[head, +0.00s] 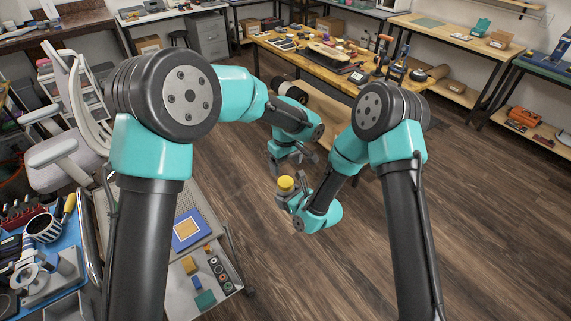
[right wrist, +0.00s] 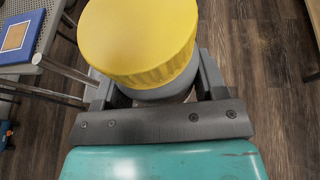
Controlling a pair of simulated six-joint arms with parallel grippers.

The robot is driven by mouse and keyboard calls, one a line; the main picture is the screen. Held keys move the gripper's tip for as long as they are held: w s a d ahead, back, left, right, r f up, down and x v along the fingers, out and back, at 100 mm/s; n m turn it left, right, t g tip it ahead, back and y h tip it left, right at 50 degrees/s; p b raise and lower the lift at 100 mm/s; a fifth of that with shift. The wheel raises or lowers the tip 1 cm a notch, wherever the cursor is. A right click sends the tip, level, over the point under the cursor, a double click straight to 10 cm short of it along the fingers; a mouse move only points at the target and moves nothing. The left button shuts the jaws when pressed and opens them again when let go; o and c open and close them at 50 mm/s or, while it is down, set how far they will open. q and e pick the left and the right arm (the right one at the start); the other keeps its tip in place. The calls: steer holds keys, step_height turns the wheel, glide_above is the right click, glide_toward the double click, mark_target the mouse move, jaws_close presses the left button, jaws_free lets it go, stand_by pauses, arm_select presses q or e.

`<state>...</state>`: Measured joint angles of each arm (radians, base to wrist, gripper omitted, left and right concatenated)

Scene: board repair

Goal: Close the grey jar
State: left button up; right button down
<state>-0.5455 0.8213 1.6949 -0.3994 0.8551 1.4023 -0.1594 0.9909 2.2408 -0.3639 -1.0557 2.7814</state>
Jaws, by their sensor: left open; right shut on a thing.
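The grey jar (right wrist: 168,92) is between the fingers of my right gripper (head: 289,199), which is shut on it. The jar is held upright in the air, above the floor. A yellow lid (right wrist: 138,40) sits on top of the jar. The lid also shows as a small yellow disc in the head view (head: 286,183). I cannot tell whether it is screwed down tight. My left gripper (head: 291,167) is open and empty, a little above and behind the lid, apart from it. In the head view most of the jar body is hidden by my right gripper.
A wooden workbench (head: 345,87) with tools stands behind the arms. A grey perforated table (head: 205,219) with a blue-framed board (head: 190,229) and small parts is at the lower left. An office chair (head: 75,120) is at the left. The floor to the right is clear.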

mark_target(285, 181)
arm_select(q)
steer(key=shift+f, duration=4.05)
steer(key=c, duration=0.9)
steer(key=o, duration=1)
steer(key=shift+r, duration=0.1)
steer(key=shift+r, duration=2.2)
steer(key=shift+o, duration=0.2)
